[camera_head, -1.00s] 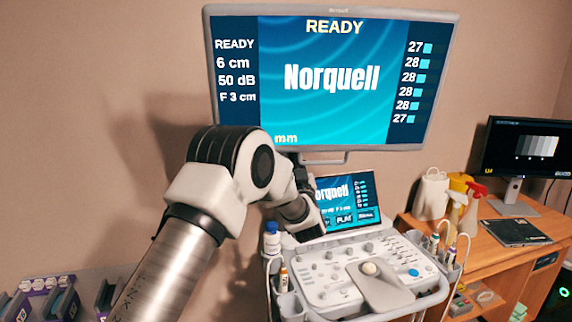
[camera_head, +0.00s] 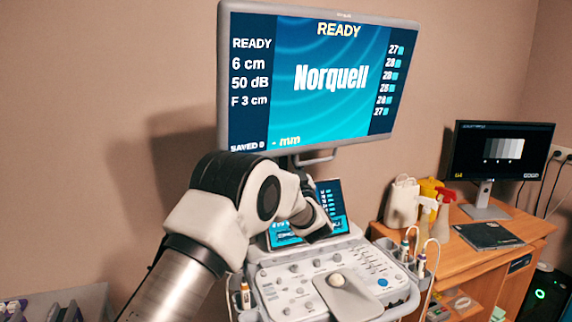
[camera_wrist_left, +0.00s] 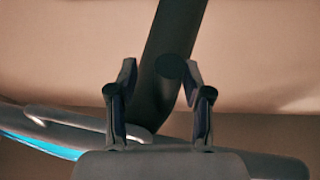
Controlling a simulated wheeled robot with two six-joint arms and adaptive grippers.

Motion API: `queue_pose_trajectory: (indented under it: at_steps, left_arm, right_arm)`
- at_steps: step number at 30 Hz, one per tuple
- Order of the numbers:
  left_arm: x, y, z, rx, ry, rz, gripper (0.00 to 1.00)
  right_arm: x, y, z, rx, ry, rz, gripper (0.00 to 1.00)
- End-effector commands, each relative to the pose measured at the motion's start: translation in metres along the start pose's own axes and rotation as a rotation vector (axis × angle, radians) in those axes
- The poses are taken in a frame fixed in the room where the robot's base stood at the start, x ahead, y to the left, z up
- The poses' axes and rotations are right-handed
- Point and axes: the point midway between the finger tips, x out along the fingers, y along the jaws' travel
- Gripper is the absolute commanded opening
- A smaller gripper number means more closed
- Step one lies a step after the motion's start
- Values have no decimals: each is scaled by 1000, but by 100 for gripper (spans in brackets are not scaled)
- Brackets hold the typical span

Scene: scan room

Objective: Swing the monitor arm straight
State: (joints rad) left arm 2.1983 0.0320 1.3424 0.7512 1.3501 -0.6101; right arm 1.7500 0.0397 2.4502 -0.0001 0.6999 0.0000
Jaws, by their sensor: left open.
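The large monitor (camera_head: 310,85) with a blue "Norquell" screen hangs above the ultrasound console, turned so its left side looks nearer. A handle (camera_head: 316,158) sits under its lower edge. The dark monitor arm (camera_wrist_left: 172,70) rises diagonally in the left wrist view, with the monitor's handle (camera_wrist_left: 85,122) and a strip of blue screen at lower left. My left gripper (camera_wrist_left: 160,85) is open, its two fingers on either side of the post in the picture; contact cannot be told. In the head view my left gripper (camera_head: 301,177) is mostly hidden below the monitor. My right gripper is out of view.
The console (camera_head: 300,285) with a small tilted touchscreen (camera_head: 330,200) stands below the monitor. A wooden desk (camera_head: 510,250) at right holds another monitor (camera_head: 500,150), spray bottles (camera_head: 443,210) and a dark flat item (camera_head: 488,236). Bare wall lies left.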

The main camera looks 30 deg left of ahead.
Motion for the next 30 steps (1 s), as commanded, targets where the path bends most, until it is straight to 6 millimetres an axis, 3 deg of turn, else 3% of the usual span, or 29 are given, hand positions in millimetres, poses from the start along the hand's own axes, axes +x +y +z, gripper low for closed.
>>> queue_pose_trajectory:
  at_steps: [8,21,25,30]
  left_arm:
    - [-8,1,0,0,1,2,50]
    - [-106,4,1,5,0,5,50]
    - [-119,4,2,3,-1,3,50]
    - [-120,3,2,3,-1,1,50]
  right_arm:
    - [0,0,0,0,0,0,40]
    - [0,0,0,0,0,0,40]
    - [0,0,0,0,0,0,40]
    - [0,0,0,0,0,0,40]
